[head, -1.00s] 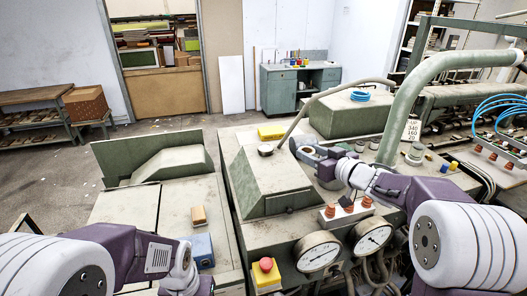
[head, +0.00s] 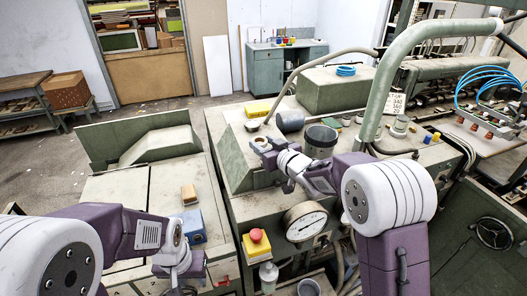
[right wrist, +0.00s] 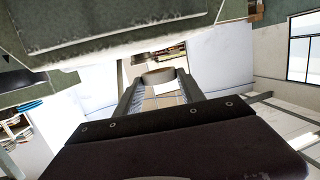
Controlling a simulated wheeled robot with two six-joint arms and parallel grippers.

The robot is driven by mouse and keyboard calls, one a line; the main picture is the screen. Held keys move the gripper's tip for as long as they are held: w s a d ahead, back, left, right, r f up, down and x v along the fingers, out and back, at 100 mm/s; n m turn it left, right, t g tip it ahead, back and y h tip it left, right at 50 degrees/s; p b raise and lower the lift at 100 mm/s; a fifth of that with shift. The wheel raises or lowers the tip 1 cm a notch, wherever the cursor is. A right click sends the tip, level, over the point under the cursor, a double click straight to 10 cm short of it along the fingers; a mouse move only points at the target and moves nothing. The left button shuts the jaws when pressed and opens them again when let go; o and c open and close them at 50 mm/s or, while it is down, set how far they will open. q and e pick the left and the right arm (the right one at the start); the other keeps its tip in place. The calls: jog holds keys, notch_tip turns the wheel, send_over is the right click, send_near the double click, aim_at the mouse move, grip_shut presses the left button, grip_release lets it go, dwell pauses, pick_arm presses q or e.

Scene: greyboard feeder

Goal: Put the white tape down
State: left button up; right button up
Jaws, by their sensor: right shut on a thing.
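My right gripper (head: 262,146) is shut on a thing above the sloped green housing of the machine. In the right wrist view its two fingers (right wrist: 160,92) stand on either side of a small roll with a brownish, curved upper edge and a white patch, which I take to be the white tape (right wrist: 169,87). The tape is too small to make out clearly in the head view. My left arm is at the lower left in the head view; its gripper is at or past the bottom edge, so I cannot see its fingers clearly.
A dark pot (head: 320,141) and a grey cylinder (head: 290,121) are on the machine top near my right gripper. A yellow box (head: 257,108) lies behind. A gauge (head: 306,222) and a red button (head: 256,236) are in front.

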notch_tip(320, 180, down, 3)
jog(key=shift+w+r, duration=0.1)
jog(key=shift+w+a+f, duration=0.15)
jog(key=shift+w+f, duration=0.1)
jog(key=shift+f, duration=0.05)
jog(key=shift+s+f, duration=0.1)
jog(key=shift+s, duration=0.05)
jog(key=o, duration=1.3)
jog(key=shift+s, duration=0.1)
